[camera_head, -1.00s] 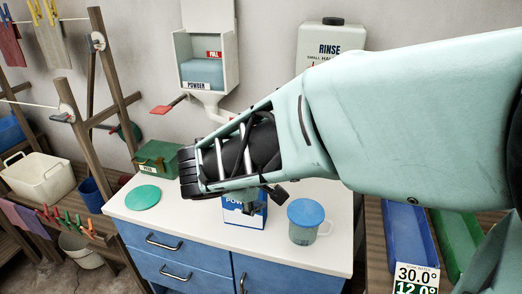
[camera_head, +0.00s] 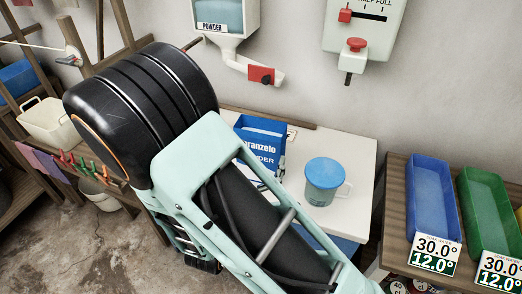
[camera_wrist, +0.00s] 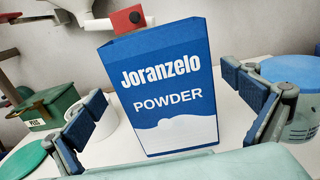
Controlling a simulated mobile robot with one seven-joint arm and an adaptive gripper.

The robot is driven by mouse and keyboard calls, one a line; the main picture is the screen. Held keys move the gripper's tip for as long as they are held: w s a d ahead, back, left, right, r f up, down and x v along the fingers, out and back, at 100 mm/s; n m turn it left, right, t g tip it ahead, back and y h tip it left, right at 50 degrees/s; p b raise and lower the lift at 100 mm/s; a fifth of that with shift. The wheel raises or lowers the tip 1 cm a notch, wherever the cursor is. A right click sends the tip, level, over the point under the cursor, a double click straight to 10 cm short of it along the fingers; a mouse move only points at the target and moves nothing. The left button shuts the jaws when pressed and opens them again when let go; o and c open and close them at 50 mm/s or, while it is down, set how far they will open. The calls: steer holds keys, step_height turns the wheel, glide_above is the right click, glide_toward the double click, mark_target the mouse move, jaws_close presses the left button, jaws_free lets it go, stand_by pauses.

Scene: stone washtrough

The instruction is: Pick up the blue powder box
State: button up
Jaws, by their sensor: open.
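The blue powder box (camera_head: 262,140), printed "Joranzelo POWDER", stands upright on the white countertop, partly hidden behind my arm in the head view. In the wrist view the box (camera_wrist: 165,85) fills the middle, its printed front facing the camera. My gripper (camera_wrist: 170,112) is open, with one finger left of the box and the other right of it. Both fingers are nearer the camera than the box, and no contact shows. In the head view my arm hides the gripper's fingers.
A mug with a blue lid (camera_head: 325,180) stands right of the box. A green box (camera_wrist: 48,108) and a white round container (camera_wrist: 95,125) are to the left in the wrist view. A dispenser spout with a red tap (camera_head: 262,75) hangs above. Blue (camera_head: 432,195) and green trays are farther right.

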steer(key=p+x, duration=0.1)
steer(key=x, duration=0.4)
steer(key=shift+w+d+r, duration=0.15)
steer(key=shift+w+d, duration=0.05)
steer(key=shift+w, duration=0.15)
steer(key=shift+r, duration=0.1)
steer(key=c, duration=1.8)
